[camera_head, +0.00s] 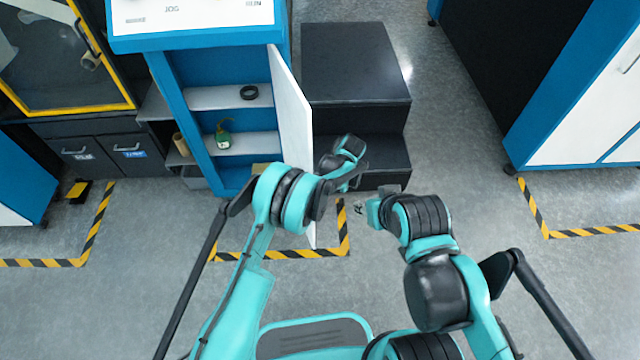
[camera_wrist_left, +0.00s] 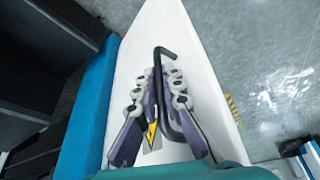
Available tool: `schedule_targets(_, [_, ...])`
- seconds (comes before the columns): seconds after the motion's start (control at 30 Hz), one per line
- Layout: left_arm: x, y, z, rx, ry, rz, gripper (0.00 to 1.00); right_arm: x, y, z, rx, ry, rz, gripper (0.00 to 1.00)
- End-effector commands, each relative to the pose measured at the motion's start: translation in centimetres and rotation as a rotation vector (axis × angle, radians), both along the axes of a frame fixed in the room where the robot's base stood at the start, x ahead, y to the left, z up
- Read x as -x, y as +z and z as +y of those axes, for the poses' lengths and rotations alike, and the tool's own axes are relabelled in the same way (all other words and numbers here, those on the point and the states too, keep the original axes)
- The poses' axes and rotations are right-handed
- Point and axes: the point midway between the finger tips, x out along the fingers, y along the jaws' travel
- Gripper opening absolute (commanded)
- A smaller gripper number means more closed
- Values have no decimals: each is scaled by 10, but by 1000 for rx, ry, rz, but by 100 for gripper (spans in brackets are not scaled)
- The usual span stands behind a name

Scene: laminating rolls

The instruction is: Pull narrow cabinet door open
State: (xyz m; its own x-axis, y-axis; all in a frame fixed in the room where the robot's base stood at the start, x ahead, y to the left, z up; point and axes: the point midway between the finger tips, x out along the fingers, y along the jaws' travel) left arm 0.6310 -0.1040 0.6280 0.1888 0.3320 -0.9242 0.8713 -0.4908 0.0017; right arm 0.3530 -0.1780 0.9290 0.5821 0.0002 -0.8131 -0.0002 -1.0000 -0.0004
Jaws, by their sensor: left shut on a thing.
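The narrow cabinet's white door (camera_head: 292,105) stands swung out from the blue cabinet (camera_head: 175,85), leaving its shelves exposed. In the left wrist view, the white door panel (camera_wrist_left: 150,40) carries a dark bar handle (camera_wrist_left: 167,95). My left gripper (camera_wrist_left: 160,82) is shut on this handle, with its fingers on either side of the bar. In the head view my left arm covers the lower part of the door, and the grip itself is hard to make out. My right gripper (camera_head: 360,208) is apart from the door, to its right; its jaw state is unclear.
Shelves (camera_head: 225,97) hold a black ring (camera_head: 249,92) and a green item (camera_head: 223,134). Black steps (camera_head: 355,65) stand right of the door. A yellow-framed machine (camera_head: 60,55) is at left, a white-and-blue cabinet (camera_head: 585,100) at right. Open floor (camera_head: 470,160) lies between.

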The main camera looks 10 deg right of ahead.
Motion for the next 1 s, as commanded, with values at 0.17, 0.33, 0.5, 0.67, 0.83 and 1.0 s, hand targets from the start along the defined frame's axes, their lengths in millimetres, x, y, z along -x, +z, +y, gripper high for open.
schedule_targets(0.17, [-1, 0, 1, -1, 1, -2, 29, 0, 0, 0, 0, 0, 0, 40])
schedule_targets(0.33, [-1, 0, 1, -1, 1, -2, 29, 0, 0, 0, 0, 0, 0, 40])
schedule_targets(0.5, [1, 10, -3, 0, 1, -2, 29, 0, 0, 0, 0, 0, 0, 40])
schedule_targets(0.67, [7, 38, -13, 0, -2, -2, 29, 0, 0, 0, 0, 0, 0, 40])
schedule_targets(0.83, [14, 73, -25, -1, 1, -2, 29, 0, 0, 0, 0, 0, 0, 40])
schedule_targets(1.0, [19, 98, -35, -1, 0, -2, 29, 0, 0, 0, 0, 0, 0, 40])
